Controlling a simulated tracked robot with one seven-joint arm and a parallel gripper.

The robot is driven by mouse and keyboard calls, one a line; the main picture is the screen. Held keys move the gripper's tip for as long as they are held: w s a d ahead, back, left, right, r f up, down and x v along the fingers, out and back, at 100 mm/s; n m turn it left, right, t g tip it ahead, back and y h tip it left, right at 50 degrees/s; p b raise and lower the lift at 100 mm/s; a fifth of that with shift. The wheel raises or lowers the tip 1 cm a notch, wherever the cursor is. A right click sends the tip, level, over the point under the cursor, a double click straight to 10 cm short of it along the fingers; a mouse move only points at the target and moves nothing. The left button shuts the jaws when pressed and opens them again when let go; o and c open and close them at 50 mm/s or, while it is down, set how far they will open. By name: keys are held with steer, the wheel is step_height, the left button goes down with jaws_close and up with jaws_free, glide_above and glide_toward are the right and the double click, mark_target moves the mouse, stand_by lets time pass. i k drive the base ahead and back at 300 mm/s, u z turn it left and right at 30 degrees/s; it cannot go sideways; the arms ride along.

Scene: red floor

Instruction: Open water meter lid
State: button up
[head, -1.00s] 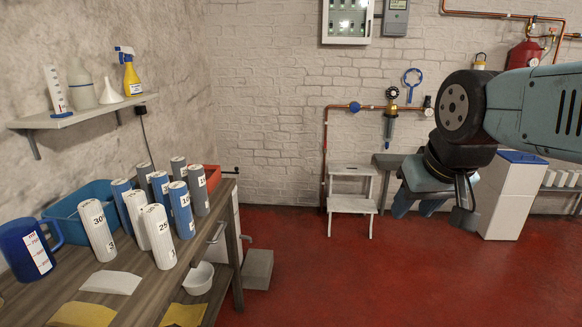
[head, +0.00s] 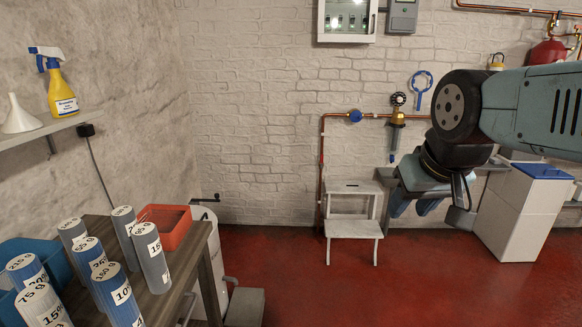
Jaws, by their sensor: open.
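A copper pipe (head: 340,117) runs along the far white brick wall. A brass fitting (head: 397,119) with a round dark-rimmed dial (head: 398,99) sits on it and has a clear blue tube below. This may be the water meter; I cannot tell for sure, and I cannot make out a lid. My gripper (head: 413,207) hangs at the right of the head view, open and empty, pointing down. In the picture it is below the fitting, well nearer to me than the wall. My arm hides part of the pipe.
A workbench (head: 184,262) with several labelled cylinders and a red tray (head: 168,224) is at lower left. A white step stool (head: 353,224) stands by the wall below the pipe. A white cabinet (head: 521,220) stands at right. The red floor (head: 420,285) between is clear.

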mark_target(355, 115)
steer(key=u, duration=0.05)
steer(key=i, duration=3.15)
steer(key=z, duration=0.9)
